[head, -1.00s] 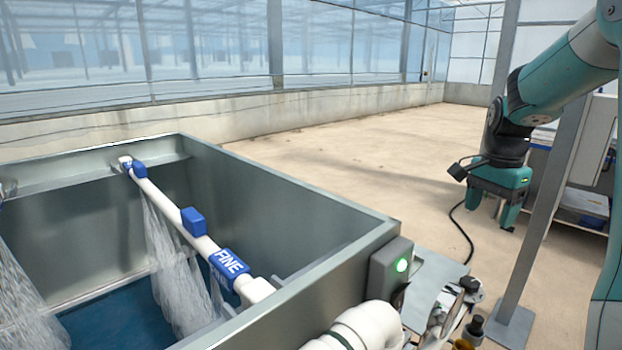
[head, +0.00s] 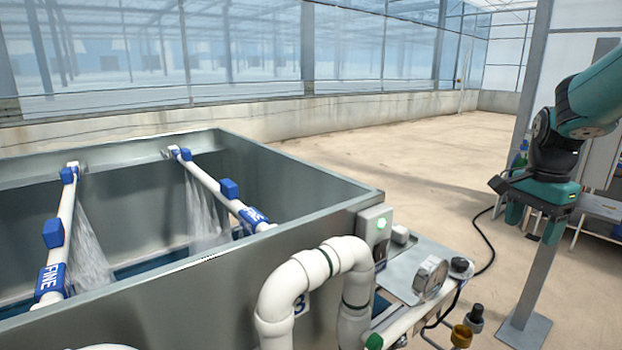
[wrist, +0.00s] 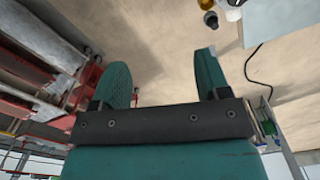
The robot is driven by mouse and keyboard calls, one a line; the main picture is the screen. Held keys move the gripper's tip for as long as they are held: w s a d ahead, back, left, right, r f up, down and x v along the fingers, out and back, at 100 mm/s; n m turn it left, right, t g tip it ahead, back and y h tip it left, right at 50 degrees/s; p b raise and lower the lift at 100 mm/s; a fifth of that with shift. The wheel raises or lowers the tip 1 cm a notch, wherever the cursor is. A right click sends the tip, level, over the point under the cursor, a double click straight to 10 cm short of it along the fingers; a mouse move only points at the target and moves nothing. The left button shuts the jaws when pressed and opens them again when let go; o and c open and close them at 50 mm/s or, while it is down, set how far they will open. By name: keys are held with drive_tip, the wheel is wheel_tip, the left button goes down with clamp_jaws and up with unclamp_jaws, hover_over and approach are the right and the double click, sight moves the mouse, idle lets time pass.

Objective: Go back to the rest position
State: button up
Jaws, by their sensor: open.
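My gripper (head: 527,222) hangs at the right of the head view, pointing down, with its teal fingers apart and nothing between them. In the wrist view my gripper (wrist: 165,80) shows two teal fingers spread wide, with bare sandy floor beyond them. It is clear of the metal tank and its pipes. My arm comes in from the right edge of the head view.
A grey metal tank (head: 330,205) with spray bars labelled FINE (head: 52,280) fills the left. White pipes (head: 300,285), a gauge (head: 431,277) and a grey post (head: 530,290) stand at its right. Open floor (head: 400,150) lies behind.

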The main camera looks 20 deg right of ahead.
drive_tip(key=s+a+r+n+t+y, duration=0.1)
drive_tip(key=s+a+n+y, duration=0.1)
drive_tip(key=a+n, duration=1.5)
drive_tip(key=s+a+n+y, duration=0.1)
drive_tip(key=s+a+n, duration=0.2)
drive_tip(key=s+a, duration=0.4)
drive_tip(key=s+a+n+g+y, duration=0.1)
drive_tip(key=s+a+n, duration=0.3)
drive_tip(key=a, duration=1)
drive_tip(key=s, duration=0.3)
drive_tip(key=shift+a+n, duration=0.15)
drive_tip(key=shift+n, duration=0.15)
drive_tip(key=shift+f, duration=0.1)
